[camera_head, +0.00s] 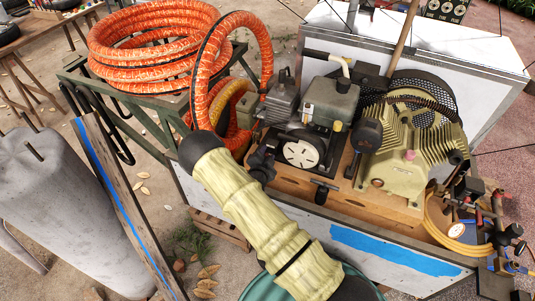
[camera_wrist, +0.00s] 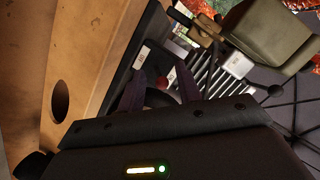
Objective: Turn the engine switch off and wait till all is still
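The engine (camera_head: 330,100), a grey-green block with a pale round slotted cover (camera_head: 300,152), sits on the wooden deck of the cart. My arm comes up from the bottom of the head view, and my dark gripper (camera_head: 262,165) is low, just left of the engine's round cover. In the wrist view my gripper (camera_wrist: 161,75) has its two dark fingers apart, pointing at the engine's dark side. A small red-and-white mark shows between them, with nothing clearly held. In the wrist view the engine's grey-green box (camera_wrist: 268,32) is at upper right.
The ribbed tan compressor (camera_head: 415,140) with its dark mesh guard stands right of the engine. Coiled orange hose (camera_head: 150,40) lies on a rack at upper left, and one loop hangs near my arm.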

